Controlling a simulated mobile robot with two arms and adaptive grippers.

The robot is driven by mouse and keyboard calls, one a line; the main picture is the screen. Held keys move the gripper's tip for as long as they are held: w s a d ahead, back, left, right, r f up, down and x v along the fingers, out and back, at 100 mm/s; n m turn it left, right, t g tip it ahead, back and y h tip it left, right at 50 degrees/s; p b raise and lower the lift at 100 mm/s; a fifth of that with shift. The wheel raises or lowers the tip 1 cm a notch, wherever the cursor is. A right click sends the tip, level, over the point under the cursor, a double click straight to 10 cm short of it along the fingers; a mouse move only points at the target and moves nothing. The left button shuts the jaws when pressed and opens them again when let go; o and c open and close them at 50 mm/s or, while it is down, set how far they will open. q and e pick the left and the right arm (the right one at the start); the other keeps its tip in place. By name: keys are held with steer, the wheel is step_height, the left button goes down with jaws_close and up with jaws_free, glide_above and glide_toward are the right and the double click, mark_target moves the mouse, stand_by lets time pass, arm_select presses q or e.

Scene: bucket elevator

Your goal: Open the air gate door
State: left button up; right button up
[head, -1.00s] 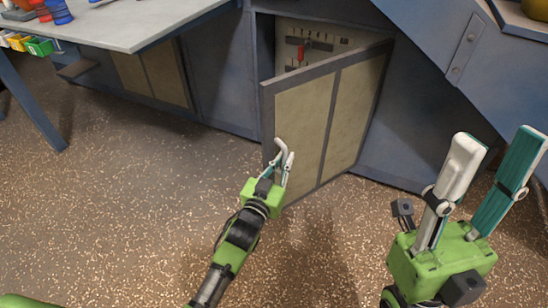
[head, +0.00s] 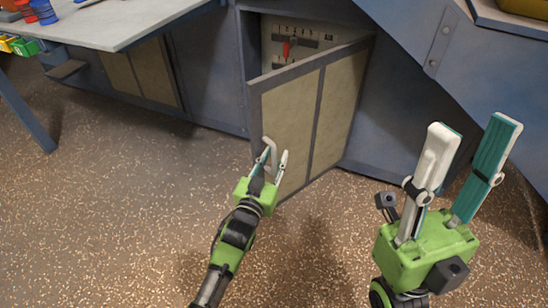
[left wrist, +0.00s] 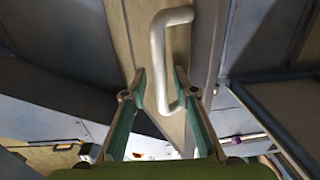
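The air gate door (head: 290,125) is a beige panel with a grey frame. It stands partly open, swung out from the blue cabinet, and shows from above in the head view. Its pale bent handle (head: 268,150) is near the free edge. The handle also shows in the left wrist view (left wrist: 158,55). My left gripper (head: 272,160) is at the handle, with its fingers apart on either side of it. In the left wrist view gaps show between the fingers and the handle. My right gripper (head: 468,145) is open and empty, off to the right of the door.
Behind the door, a panel with a red lever (head: 289,47) and marked slots shows in the opening. A grey table (head: 115,22) with small items stands at upper left. A blue sloping chute (head: 470,75) is at upper right. The speckled floor (head: 120,210) left of the door is clear.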

arm_select(q)
steer(key=shift+s+a+f, duration=0.1)
steer(key=shift+s, duration=0.2)
steer(key=v, duration=1.1)
steer(key=shift+s, duration=0.25)
